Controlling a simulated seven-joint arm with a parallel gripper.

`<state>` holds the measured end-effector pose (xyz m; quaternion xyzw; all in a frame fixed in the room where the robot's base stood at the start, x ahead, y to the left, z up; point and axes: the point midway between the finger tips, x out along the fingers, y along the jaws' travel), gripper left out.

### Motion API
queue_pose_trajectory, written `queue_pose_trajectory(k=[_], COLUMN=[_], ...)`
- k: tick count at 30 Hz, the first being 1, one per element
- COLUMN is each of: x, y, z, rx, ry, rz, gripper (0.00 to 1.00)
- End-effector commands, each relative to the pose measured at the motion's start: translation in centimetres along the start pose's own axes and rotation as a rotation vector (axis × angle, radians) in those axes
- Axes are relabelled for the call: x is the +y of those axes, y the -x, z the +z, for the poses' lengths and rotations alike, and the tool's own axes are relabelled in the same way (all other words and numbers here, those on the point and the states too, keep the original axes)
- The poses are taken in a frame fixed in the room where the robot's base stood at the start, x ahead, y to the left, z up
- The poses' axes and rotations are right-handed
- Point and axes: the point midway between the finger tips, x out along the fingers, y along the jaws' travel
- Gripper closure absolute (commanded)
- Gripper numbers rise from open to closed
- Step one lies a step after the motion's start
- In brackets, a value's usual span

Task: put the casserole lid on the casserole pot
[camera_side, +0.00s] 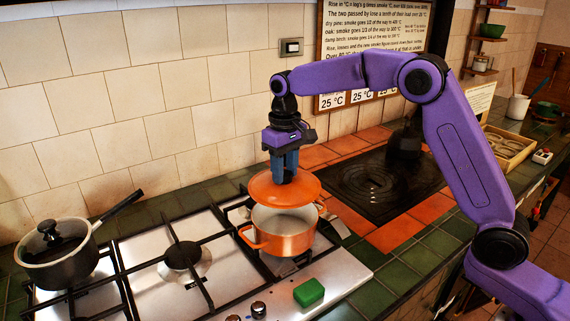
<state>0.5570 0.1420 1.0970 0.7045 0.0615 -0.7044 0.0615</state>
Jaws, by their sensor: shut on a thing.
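The orange casserole pot (281,241) stands upright on the right-hand burner of the hob, its pale inside partly showing. The orange casserole lid (262,191) is above the pot, slightly tilted, with a gap between it and the rim at the front. My gripper (284,176) points down over the lid and is shut on it near its middle. The lid's knob is hidden by the fingers. Whether the lid touches the pot's back rim I cannot tell.
A dark saucepan with a lid (55,262) stands at the left of the hob (225,280), its handle pointing up right. A green block (308,292) lies at the hob's front. A black plate (375,188) framed by orange tiles is at the right. A wooden tray (508,150) is farther right.

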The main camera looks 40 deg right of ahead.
Motion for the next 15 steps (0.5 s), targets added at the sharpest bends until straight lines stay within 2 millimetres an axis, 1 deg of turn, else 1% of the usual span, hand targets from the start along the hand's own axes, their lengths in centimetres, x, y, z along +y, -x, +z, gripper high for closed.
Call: queue_pose_trajectory(k=[8,15], x=[0.0,0.0], y=[0.2,-0.8], z=[0.0,0.0], rx=[0.005,0.003], ry=[-0.008,-0.007], rz=[-0.001,0.0], gripper=[0.92,0.92])
